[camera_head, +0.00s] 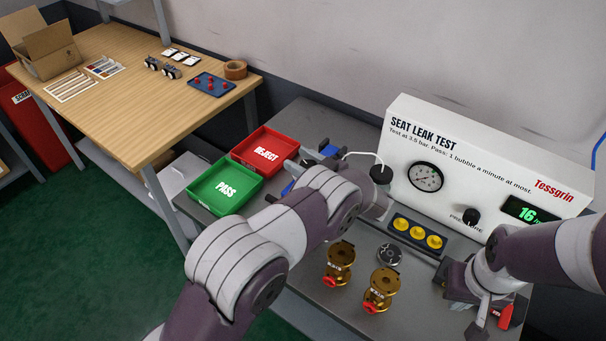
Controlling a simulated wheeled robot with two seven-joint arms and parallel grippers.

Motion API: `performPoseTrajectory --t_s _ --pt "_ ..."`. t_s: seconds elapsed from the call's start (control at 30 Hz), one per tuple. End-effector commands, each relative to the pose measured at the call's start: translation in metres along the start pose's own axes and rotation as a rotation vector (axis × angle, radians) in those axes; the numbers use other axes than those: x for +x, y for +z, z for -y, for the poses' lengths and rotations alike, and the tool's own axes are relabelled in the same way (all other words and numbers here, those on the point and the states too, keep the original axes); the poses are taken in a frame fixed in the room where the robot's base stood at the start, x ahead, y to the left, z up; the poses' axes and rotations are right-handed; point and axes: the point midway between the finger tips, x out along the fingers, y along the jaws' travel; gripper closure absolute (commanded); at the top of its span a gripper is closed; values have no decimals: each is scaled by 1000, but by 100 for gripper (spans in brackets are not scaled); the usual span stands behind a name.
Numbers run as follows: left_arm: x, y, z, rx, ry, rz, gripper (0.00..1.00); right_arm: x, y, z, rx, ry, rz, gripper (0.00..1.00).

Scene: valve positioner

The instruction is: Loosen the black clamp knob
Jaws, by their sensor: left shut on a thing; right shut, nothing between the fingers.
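My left arm reaches across the bench, and its wrist covers the middle of the work area. The hand end of my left gripper (376,206) shows beside the test box; its fingertips and what they hold are hidden behind the arm. A black round piece (380,174) with a white tube stands just beyond this hand; I cannot tell whether it is the clamp knob. A grey and blue fixture (322,154) shows partly behind the arm. My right gripper (479,317) is shut and empty, pointing down near the bench's front right.
The white leak-test box (470,165) has a gauge, a pressure knob (472,216) and a display reading 16. Red (264,130) and green (208,210) trays lie left. Brass valves (380,292) stand in front, near a yellow-capped holder (394,222). A wooden table (120,120) is far left.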

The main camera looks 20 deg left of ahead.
Motion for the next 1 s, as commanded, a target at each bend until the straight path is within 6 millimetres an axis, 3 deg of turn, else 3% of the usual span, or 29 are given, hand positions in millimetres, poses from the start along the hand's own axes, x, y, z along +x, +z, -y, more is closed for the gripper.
performPoseTrajectory --t_s 0.03,0.1,0.4,0.7,1.0 --pt "0 11 0 -4 -40 1 80 20 2 0 0 0 0 100" --pt "0 11 1 -2 -99 2 80 31 4 0 0 0 0 100" --pt "-1 7 5 -1 -300 2 81 68 8 0 0 0 0 100" --pt "-1 3 7 1 -400 1 81 84 10 0 0 0 0 100" --pt "-2 0 8 1 -421 -1 81 85 10 0 0 0 0 100"
